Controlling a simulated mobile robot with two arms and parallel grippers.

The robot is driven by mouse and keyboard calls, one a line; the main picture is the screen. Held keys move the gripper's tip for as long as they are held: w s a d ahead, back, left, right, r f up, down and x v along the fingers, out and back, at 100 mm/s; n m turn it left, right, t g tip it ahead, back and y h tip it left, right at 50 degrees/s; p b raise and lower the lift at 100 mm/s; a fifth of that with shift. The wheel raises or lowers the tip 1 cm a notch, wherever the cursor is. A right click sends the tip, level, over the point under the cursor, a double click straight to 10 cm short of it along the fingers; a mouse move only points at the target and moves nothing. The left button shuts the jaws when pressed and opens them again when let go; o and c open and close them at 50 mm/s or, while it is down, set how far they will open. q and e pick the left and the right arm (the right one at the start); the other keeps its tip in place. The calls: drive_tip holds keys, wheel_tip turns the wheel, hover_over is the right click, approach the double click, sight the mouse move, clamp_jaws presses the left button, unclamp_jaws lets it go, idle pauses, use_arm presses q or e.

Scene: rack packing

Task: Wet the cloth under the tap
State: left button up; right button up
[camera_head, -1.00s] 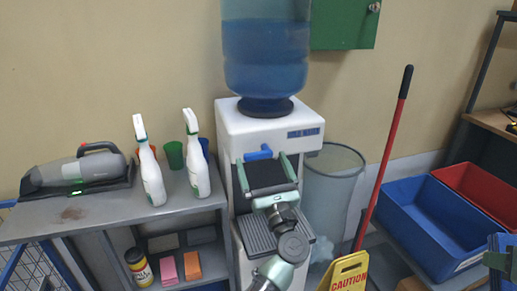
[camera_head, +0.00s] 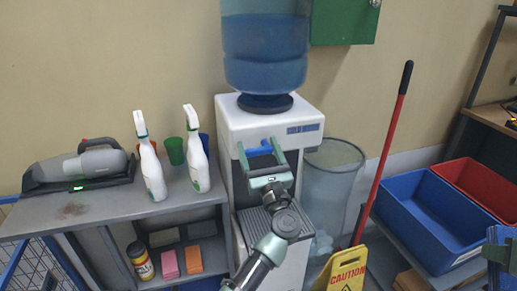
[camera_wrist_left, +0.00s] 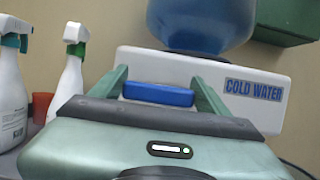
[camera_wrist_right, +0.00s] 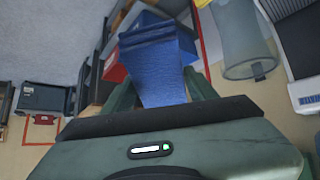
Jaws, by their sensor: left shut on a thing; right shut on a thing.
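The white water dispenser (camera_head: 228,122) stands against the wall with a blue bottle on top; its label reads "COLD WATER" in the left wrist view. Its tap has a blue lever (camera_head: 262,150), also seen in the left wrist view (camera_wrist_left: 158,94). My left gripper (camera_head: 260,147) is at the dispenser front, shut on the blue lever, one finger on each side. The blue cloth (camera_wrist_right: 160,65) hangs in my right gripper (camera_wrist_right: 155,92), which is shut on it. In the head view the cloth (camera_head: 499,238) is at the far right edge, well apart from the tap. Whether it is wet cannot be told.
A shelf (camera_head: 110,208) on the left holds two white spray bottles (camera_head: 151,170), cups and a handheld vacuum (camera_head: 85,165). Right of the dispenser are a bin (camera_head: 328,195), a red-handled mop (camera_head: 385,160), a yellow caution sign (camera_head: 342,274) and a blue crate (camera_head: 425,225).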

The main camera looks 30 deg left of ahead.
use_arm(q)
drive_tip(key=shift+f+n+g+y+b, duration=0.3)
drive_tip(key=shift+n+b, duration=0.55)
drive_tip(key=shift+b, duration=0.85)
drive_tip(key=shift+f+n+g+y+b, duration=0.1)
drive_tip(key=shift+f+n+g+b, duration=0.3)
drive_tip(key=shift+n+b, duration=0.85)
drive_tip(key=shift+r+b, duration=0.2)
drive_tip(key=shift+b, duration=0.35)
drive_tip(key=o, duration=2.1)
drive_tip(key=shift+r, duration=0.1)
